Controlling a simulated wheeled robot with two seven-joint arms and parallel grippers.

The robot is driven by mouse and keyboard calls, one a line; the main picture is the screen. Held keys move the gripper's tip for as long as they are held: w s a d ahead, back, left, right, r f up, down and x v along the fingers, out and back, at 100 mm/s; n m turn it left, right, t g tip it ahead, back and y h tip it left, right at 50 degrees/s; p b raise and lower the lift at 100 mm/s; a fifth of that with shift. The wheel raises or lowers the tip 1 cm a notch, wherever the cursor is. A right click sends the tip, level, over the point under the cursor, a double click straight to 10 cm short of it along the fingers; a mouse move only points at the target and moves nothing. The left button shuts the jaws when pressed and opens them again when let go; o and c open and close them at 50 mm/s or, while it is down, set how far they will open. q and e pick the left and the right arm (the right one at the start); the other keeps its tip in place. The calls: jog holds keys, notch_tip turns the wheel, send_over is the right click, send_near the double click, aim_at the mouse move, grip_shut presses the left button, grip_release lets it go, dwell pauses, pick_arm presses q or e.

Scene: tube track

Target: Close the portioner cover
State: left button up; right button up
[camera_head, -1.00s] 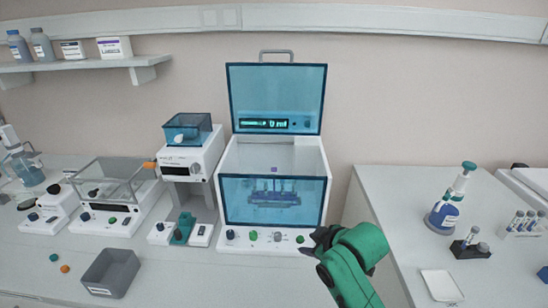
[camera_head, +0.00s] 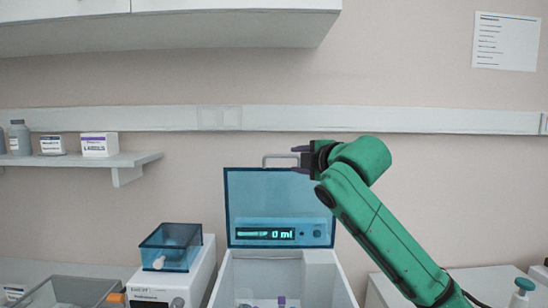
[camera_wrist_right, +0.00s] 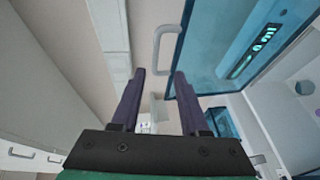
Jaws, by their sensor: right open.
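The portioner (camera_head: 275,270) is a white box on the bench, with its blue transparent cover (camera_head: 265,198) standing raised at the back. A display on the machine, reading 0 ml, shows through the cover. A grey handle (camera_head: 268,157) sits on the cover's top edge. My green right arm reaches up to it, and my right gripper (camera_head: 297,161) is open at the handle's right end. In the right wrist view the open dark fingers (camera_wrist_right: 158,75) point at the handle (camera_wrist_right: 160,45), which lies just beyond the fingertips. I cannot tell whether they touch. My left gripper is not in view.
A device with a blue box on top (camera_head: 172,247) stands left of the portioner. A wall shelf (camera_head: 120,162) with bottles and boxes is at the left. A wall cabinet (camera_head: 160,25) hangs above. A pump bottle (camera_head: 522,290) stands at the lower right.

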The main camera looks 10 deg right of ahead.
aim_at(282, 156)
jog(key=p+x, duration=0.2)
jog(key=x, duration=0.1)
jog(key=p+x, duration=0.2)
jog(key=x, duration=0.2)
jog(key=p+x, duration=0.3)
jog(key=shift+w+a+r, duration=0.25)
jog(key=shift+w+r, duration=0.05)
jog(key=shift+w, duration=0.05)
jog(key=shift+s+d+r, duration=0.15)
jog(key=shift+s+d, duration=0.05)
jog(key=shift+s, duration=0.25)
jog(key=shift+c, duration=1)
jog(key=shift+a, duration=0.1)
grip_shut()
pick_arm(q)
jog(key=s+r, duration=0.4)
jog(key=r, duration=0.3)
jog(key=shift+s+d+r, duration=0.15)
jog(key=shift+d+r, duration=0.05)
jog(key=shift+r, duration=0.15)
